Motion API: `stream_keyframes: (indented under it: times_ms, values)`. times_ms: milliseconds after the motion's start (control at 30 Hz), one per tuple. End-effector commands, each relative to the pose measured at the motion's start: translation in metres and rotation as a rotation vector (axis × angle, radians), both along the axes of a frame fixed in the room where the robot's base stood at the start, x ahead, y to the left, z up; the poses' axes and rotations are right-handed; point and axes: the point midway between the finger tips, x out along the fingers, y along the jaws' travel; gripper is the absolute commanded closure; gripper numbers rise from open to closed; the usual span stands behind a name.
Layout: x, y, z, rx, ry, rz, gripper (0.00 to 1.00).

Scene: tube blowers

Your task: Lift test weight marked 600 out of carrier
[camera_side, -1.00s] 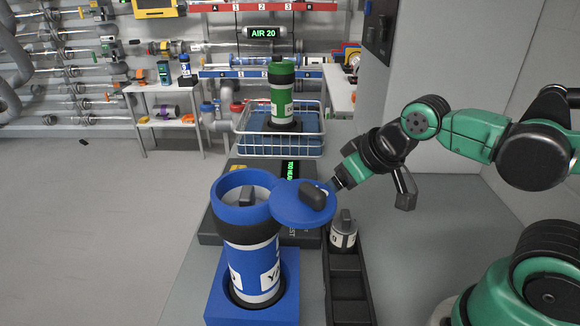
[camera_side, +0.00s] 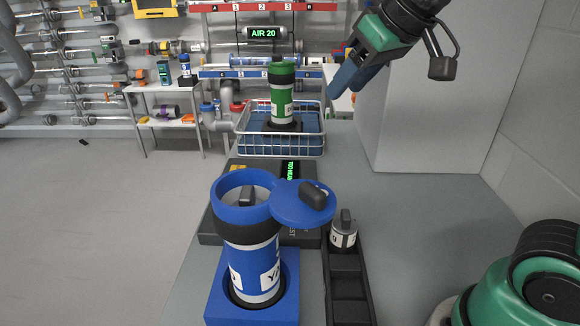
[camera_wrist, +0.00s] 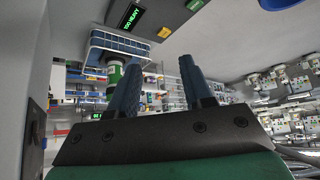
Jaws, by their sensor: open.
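The blue carrier (camera_side: 248,262) stands upright in a blue square holder, its round lid (camera_side: 300,205) swung open to the right. A grey knob of a weight (camera_side: 246,196) shows inside its open mouth; its marking is hidden. Another weight (camera_side: 343,233), light with a grey top knob, sits in the far slot of a black rack; its label is too small to read. My gripper (camera_side: 350,84) is high above the bench, behind and to the right of the carrier, apart from both weights. In the wrist view my gripper (camera_wrist: 158,75) has its two blue fingers spread with nothing between them.
A dark scale with a green "TOO HEAVY" display (camera_wrist: 132,18) lies behind the carrier. A green carrier (camera_side: 282,95) stands in a blue-lined wire basket (camera_side: 255,145). The black rack's nearer slots (camera_side: 348,285) are empty. The grey bench right of the rack is clear.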

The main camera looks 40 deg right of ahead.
Motion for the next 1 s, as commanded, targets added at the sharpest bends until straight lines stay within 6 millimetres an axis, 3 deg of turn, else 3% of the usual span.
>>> stream_keyframes:
  times_ms: [67, 400, 767, 1000]
  values:
    - [0.000, 0.000, 0.024, 0.000, 0.000, 0.000, 0.55]
    - [0.014, 0.081, 0.024, -0.093, 0.266, 0.422, 0.55]
    - [0.007, 0.149, 0.018, -0.193, 0.466, 0.760, 0.55]
    - [0.006, 0.150, -0.013, -0.197, 0.476, 0.771, 0.55]
